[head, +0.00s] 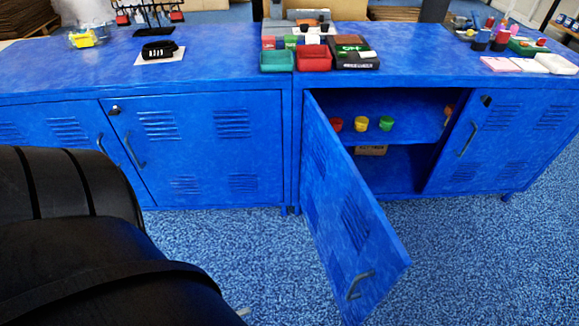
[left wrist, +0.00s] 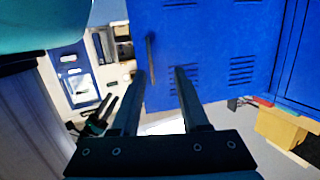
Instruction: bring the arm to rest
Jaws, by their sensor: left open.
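My left gripper (left wrist: 160,73) is open, with its two dark fingers apart and nothing between them. A blue locker door (left wrist: 207,45) with a handle (left wrist: 150,58) and vent slots lies beyond the fingertips; I cannot tell the exact gap. In the head view my left arm fills the lower left as a large dark shape, and its gripper does not show. The right locker's left door (head: 345,215) stands swung open towards me, its handle (head: 361,285) low on the free edge.
Inside the open locker, red, yellow (head: 361,123) and green cups stand on the shelf, with a brown box (head: 371,150) below. The blue top (head: 230,55) carries a black item (head: 159,49), bins and bottles. Blue carpet (head: 490,265) right of the open door is clear.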

